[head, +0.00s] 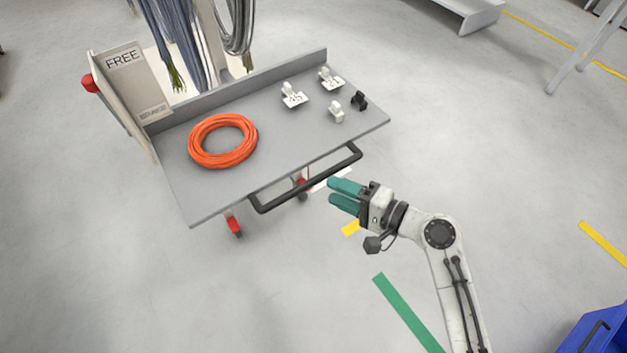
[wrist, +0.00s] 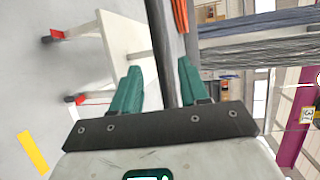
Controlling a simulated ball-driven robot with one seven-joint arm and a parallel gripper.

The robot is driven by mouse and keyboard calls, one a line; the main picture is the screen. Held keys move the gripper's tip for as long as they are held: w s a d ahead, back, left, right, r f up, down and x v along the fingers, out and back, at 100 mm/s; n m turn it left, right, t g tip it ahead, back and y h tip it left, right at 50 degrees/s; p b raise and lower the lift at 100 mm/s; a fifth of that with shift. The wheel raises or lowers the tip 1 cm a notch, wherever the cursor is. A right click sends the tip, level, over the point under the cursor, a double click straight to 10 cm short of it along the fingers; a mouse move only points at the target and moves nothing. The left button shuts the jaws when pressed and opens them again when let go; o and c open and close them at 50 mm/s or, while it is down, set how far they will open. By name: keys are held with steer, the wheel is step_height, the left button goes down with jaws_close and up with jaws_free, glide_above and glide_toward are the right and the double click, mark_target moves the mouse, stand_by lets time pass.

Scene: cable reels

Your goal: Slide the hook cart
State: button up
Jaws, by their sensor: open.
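The hook cart has a grey tray top (head: 280,140) with a black bar handle (head: 308,182) along its near edge. Grey and blue cable hanks (head: 180,40) hang at its back. My gripper (head: 337,194) is open and empty, with teal fingers pointing left towards the handle's right half. The fingertips look just short of the bar in the head view.
An orange cable coil (head: 222,141), white tagged clips (head: 292,95) and a black clip (head: 360,100) lie on the tray. A panel marked FREE (head: 124,85) stands at its left end. A blue crate (head: 600,335) is at lower right. The floor around is mostly clear.

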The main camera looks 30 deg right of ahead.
mark_target(316, 183)
steer(key=x, duration=0.7)
steer(key=shift+s, duration=0.1)
steer(key=shift+c, duration=0.2)
jaws_close()
steer(key=shift+f, duration=0.1)
